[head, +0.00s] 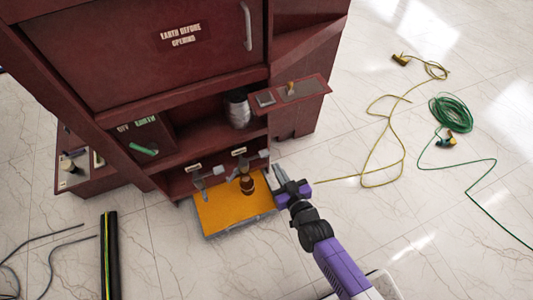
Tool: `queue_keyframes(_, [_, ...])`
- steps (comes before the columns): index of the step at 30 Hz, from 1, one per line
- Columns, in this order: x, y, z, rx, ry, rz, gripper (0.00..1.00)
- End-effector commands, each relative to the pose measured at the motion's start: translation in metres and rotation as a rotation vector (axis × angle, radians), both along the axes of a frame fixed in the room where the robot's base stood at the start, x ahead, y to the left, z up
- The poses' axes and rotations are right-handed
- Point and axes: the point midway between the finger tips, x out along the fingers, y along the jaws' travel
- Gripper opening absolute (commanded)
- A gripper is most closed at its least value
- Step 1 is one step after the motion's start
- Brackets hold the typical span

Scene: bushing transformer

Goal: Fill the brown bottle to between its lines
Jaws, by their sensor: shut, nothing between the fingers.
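The brown bottle (247,185) stands upright on an orange-yellow tray (218,212) at the foot of the dark red cabinet. It is under or close to a tap (243,167) with a small label above it. A second tap (199,180) is to its left. The bottle's lines and the liquid level are too small to make out. My gripper (271,181) is just right of the bottle, by the tray's right side and the tap's end. It is shut and empty, and seems apart from the bottle.
The cabinet (140,50) rises behind, with an open shelf holding a silver-grey jar (238,109). A small side shelf (302,91) juts out at right.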

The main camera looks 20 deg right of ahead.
Motion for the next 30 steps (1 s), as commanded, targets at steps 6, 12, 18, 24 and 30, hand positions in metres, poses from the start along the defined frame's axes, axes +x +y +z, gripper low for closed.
queue_keyframes(6, [0.0, 0.0, 0.001, -0.014, -0.003, 0.002, 0.0])
queue_keyframes(12, [0.002, 0.0, 0.001, -0.014, -0.004, 0.003, 0.0])
queue_keyframes(18, [0.023, 0.0, -0.005, -0.014, -0.006, 0.003, 0.0])
queue_keyframes(24, [0.06, 0.0, -0.017, -0.015, -0.007, 0.004, 0.0])
queue_keyframes(30, [0.098, 0.0, -0.028, -0.014, -0.006, 0.003, 0.0])
